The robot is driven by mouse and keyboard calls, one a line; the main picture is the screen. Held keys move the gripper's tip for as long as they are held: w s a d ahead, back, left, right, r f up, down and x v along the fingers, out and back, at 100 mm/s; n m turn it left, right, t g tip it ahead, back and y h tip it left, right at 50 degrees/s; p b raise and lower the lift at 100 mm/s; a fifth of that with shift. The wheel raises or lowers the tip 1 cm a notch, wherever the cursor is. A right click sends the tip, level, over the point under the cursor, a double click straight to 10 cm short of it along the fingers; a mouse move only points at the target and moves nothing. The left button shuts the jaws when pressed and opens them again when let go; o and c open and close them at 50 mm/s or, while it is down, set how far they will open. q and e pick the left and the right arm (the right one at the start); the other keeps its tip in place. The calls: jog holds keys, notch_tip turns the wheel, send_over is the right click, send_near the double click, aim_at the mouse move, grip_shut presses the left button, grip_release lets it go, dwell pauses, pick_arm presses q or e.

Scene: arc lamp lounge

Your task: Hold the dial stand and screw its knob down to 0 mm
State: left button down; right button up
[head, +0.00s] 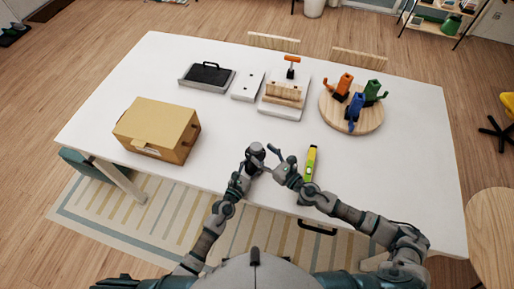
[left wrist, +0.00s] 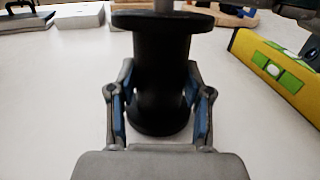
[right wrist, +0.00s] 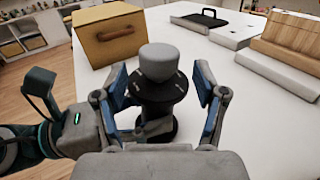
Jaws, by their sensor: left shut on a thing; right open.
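The dial stand (left wrist: 160,75) is a black spool-shaped post on a round base, upright on the white table. In the right wrist view its grey knob (right wrist: 160,62) sits on top, above a black dial disc (right wrist: 160,90) with small pale marks too small to read. My left gripper (left wrist: 160,108) is shut on the black post, with a blue-padded finger on each side. My right gripper (right wrist: 163,85) is open, its blue-padded fingers on either side of the knob and dial with gaps. In the head view the stand (head: 256,150) is partly hidden by my grippers.
A yellow-green level (head: 310,162) lies just right of my right gripper. A black-handled tray (head: 207,76), a white block (head: 248,86), a wooden piece (head: 286,93) and a round board (head: 338,116) with coloured clamps are farther back.

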aim_at(257, 148)
jog(key=shift+x, duration=1.85)
jog(key=shift+s, duration=0.1)
jog(key=c, duration=1.1)
jog(key=shift+c, duration=0.2)
